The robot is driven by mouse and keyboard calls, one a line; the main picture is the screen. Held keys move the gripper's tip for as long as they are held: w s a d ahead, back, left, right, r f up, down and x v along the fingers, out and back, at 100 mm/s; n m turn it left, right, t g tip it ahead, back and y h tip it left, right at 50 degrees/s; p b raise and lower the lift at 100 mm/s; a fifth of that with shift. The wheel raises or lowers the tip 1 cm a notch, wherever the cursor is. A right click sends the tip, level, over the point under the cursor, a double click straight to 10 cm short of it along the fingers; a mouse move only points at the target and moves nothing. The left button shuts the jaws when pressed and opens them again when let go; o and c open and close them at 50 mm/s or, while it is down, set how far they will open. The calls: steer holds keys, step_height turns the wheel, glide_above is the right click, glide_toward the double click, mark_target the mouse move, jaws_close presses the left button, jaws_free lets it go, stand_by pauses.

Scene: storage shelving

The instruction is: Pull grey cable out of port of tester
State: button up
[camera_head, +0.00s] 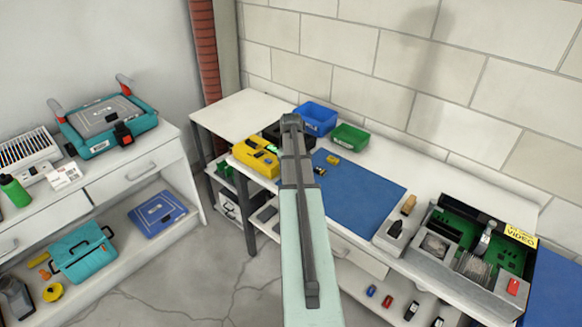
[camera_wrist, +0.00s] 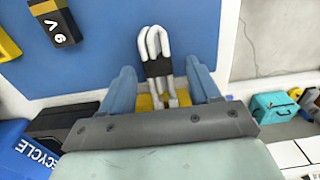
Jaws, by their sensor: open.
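The yellow tester (camera_head: 256,158) sits on the white bench at the left end of the blue mat, partly hidden behind my arm in the head view. In the wrist view, a looped pale grey cable (camera_wrist: 153,42) with a black band lies between and beyond my fingers. Yellow patches (camera_wrist: 148,102), apparently part of the tester, show between the fingers at its lower end. The port itself is hidden. My gripper (camera_wrist: 161,88) is open, one blue finger on each side of the cable's lower end. I cannot tell whether they touch it. The head view hides the fingers.
A blue bin (camera_head: 315,118) and a green bin (camera_head: 349,137) stand at the back by the wall. A black box (camera_wrist: 62,122) lies left of my gripper. A 9V battery (camera_wrist: 55,22) rests on the blue mat (camera_head: 365,193). An open electronics chassis (camera_head: 470,250) stands at the right.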

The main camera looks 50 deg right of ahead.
steer(key=c, duration=1.1)
steer(key=shift+c, duration=0.2)
steer(key=shift+s, duration=0.2)
steer(key=shift+s, duration=0.35)
steer(key=shift+s, duration=2.25)
steer(key=shift+s+a+f, duration=0.1)
steer(key=shift+s+f, duration=0.05)
steer(key=shift+f, duration=0.65)
